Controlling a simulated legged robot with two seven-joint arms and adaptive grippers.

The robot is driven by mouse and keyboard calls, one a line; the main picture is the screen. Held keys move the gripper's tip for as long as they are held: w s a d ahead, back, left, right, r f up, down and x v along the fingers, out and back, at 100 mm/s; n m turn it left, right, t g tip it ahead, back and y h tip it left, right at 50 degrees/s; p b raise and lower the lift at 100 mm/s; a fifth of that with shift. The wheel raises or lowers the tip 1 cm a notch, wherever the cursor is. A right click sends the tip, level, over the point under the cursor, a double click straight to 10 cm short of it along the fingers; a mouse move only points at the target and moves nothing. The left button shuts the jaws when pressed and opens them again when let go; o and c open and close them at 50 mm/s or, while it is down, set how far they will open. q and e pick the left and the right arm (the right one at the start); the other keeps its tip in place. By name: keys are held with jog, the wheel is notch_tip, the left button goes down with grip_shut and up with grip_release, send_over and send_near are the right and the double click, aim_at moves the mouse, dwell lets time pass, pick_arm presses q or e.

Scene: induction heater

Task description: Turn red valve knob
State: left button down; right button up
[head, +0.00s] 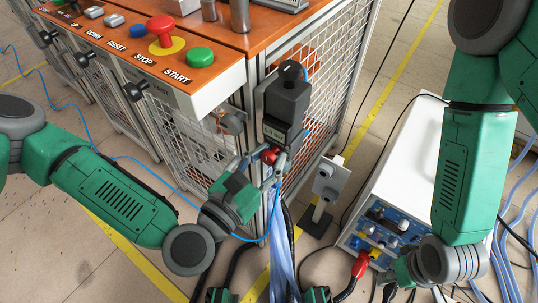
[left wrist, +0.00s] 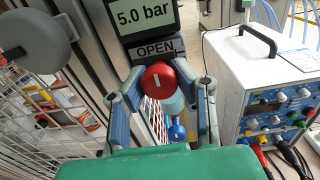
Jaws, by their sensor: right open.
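The red valve knob (left wrist: 158,80) has a white line mark and sits below a display reading 5.0 bar and an OPEN label (left wrist: 157,48). In the head view the knob (head: 269,156) is at the lower end of a dark valve unit (head: 285,103). My left gripper (left wrist: 170,88) is open, with one finger on each side of the knob; a gap shows at the right finger. It also shows in the head view (head: 267,168). My right gripper (head: 388,279) is low at the right, by the white box; its fingers are hard to make out.
An orange-topped control panel (head: 215,75) with buttons stands over a mesh cage. A white power box (head: 400,165) with knobs and plugged cables is to the right. A small grey post (head: 327,180) stands between. Blue hoses (head: 281,260) hang below the valve.

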pick_arm(q)
jog(key=shift+s+d, duration=0.1)
jog(key=shift+d, duration=0.2)
jog(key=shift+a, duration=0.25)
